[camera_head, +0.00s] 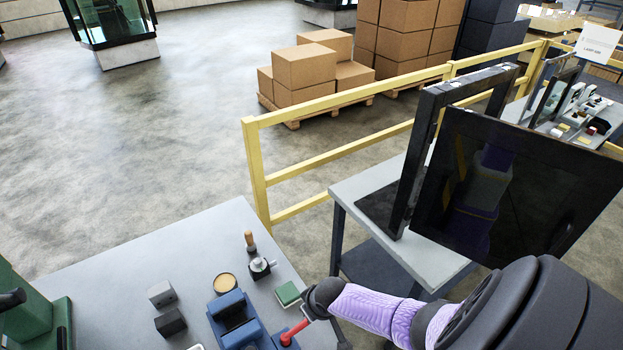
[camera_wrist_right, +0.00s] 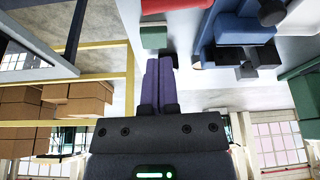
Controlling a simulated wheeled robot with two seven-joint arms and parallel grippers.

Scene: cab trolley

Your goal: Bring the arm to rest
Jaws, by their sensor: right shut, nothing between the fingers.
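My right arm (camera_head: 375,308) reaches in from the lower right of the head view, with a purple link and dark joints, beside the bench corner. My right gripper (camera_wrist_right: 159,68) shows in the wrist view with its two purple fingers together and nothing between them. The fingers point toward the bench, and a small green block (camera_wrist_right: 154,38) appears just beyond their tips. I cannot tell the exact gap. The gripper's fingers are not clearly visible in the head view. My left gripper is not in view.
The grey bench (camera_head: 190,250) holds a blue vise (camera_head: 235,320), a red handle (camera_head: 293,332), a green block (camera_head: 287,293) and several small parts. A black-framed panel (camera_head: 510,185) stands on a side table at right. A yellow rail (camera_head: 300,172) runs behind. Open floor lies left.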

